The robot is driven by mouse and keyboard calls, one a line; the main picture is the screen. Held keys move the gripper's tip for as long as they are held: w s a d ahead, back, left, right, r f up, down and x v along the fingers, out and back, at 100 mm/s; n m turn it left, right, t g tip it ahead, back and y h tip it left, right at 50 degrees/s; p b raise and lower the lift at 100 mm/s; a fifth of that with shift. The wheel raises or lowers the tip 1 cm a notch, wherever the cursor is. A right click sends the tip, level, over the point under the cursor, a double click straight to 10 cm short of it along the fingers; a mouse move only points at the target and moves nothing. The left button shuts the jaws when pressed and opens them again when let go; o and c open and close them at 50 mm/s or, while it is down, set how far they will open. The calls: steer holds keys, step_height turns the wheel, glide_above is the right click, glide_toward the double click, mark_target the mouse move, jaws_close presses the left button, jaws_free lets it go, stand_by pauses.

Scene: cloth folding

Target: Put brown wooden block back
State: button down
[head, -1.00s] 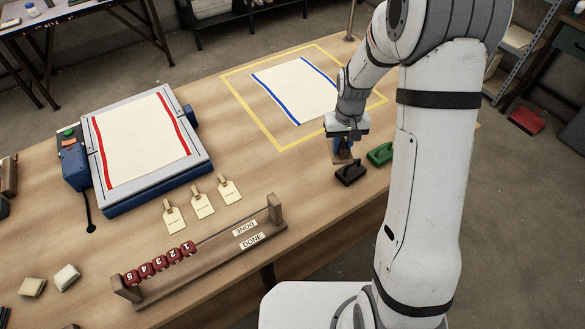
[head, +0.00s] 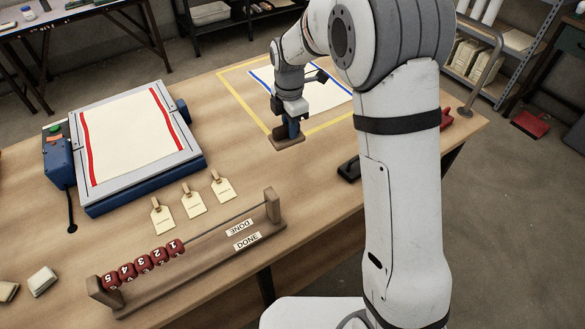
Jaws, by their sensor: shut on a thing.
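My gripper (head: 291,120) points down and is shut on the brown wooden block (head: 285,142). The block is a flat brown piece with a blue part above it, between or at my fingers. It is at or just above the table, near the front-left corner of the yellow taped outline (head: 262,122). I cannot tell whether it touches the wood. A black block with a handle (head: 348,170) sits to the right, partly behind my arm.
A cream cloth with red edges (head: 130,135) lies on the grey-blue press (head: 190,160) at left. A blue-edged cloth (head: 325,100) lies in the outline. Paper tags (head: 193,202) and a red bead counter (head: 190,265) are in front. A red object (head: 446,118) shows behind my arm.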

steer(key=shift+a+f+n, duration=0.1)
steer(key=shift+a+n, duration=0.1)
steer(key=shift+n, duration=0.1)
step_height(320, 180, down, 10)
steer(key=shift+r+p, duration=0.15)
steer(key=shift+p, duration=0.25)
steer(key=c, duration=1.3)
jaws_free()
steer(key=shift+o, duration=0.2)
step_height(320, 180, up, 12)
steer(key=shift+r+b, duration=0.1)
steer(key=shift+b, duration=0.2)
